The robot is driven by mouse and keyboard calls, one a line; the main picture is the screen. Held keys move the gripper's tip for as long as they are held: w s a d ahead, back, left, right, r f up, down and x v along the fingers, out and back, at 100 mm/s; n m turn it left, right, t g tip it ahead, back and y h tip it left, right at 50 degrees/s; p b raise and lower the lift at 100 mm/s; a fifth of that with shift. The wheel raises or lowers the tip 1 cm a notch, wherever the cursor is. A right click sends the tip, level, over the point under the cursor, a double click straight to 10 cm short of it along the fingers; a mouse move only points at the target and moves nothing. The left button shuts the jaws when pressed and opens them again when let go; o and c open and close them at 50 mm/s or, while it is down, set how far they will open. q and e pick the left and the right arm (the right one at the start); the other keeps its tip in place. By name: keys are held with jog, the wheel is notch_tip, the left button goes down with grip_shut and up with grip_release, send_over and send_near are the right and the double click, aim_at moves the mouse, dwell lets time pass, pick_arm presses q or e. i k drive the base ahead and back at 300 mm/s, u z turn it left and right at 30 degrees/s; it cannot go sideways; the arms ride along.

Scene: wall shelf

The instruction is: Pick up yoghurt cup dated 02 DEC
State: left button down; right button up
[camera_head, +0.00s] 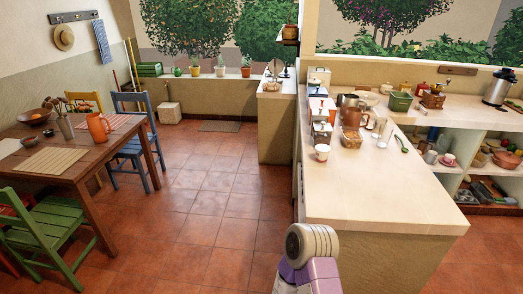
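I cannot make out a yoghurt cup with the date 02 DEC; no printed date is legible from here. A small white cup (322,152) stands on the near left part of the pale counter (365,195), and I cannot tell what it is. A small wall shelf (288,41) at the top middle holds a brownish jar (290,32). Neither gripper shows. Only a purple and grey link of my arm rises at the bottom centre, in front of the counter's near left corner.
Mugs, a basket and boxes crowd the counter's far part; its near part is bare. Open shelves (465,150) with crockery stand at the right. A wooden table (75,150) with chairs stands left. The tiled floor (205,200) between table and counter is free.

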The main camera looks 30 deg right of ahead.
aim_at(322, 150)
jog(key=u, duration=0.2)
jog(key=i, duration=2.5)
jog(key=z, duration=2.4)
